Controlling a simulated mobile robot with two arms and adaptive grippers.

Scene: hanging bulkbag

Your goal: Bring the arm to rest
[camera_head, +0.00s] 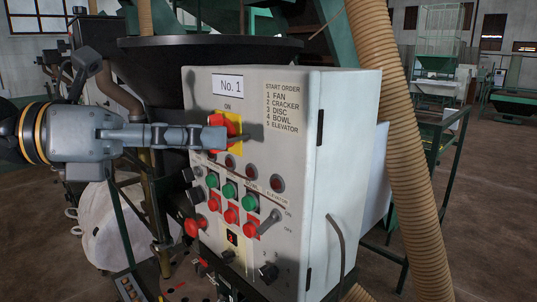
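My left gripper (218,132) reaches in from the left, in front of the grey control cabinet (340,140). Its fingertips are at the red rotary switch (234,122) on a yellow plate, under the label "ON". The fingers show side-on and overlap part of the switch. I cannot tell whether they touch it or are closed around it. My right gripper is not in view.
A ribbed tan hose (400,150) hangs right of the cabinet. A black funnel (205,50) is behind. A white bag (112,225) is at left. Open floor (490,190) shows at right.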

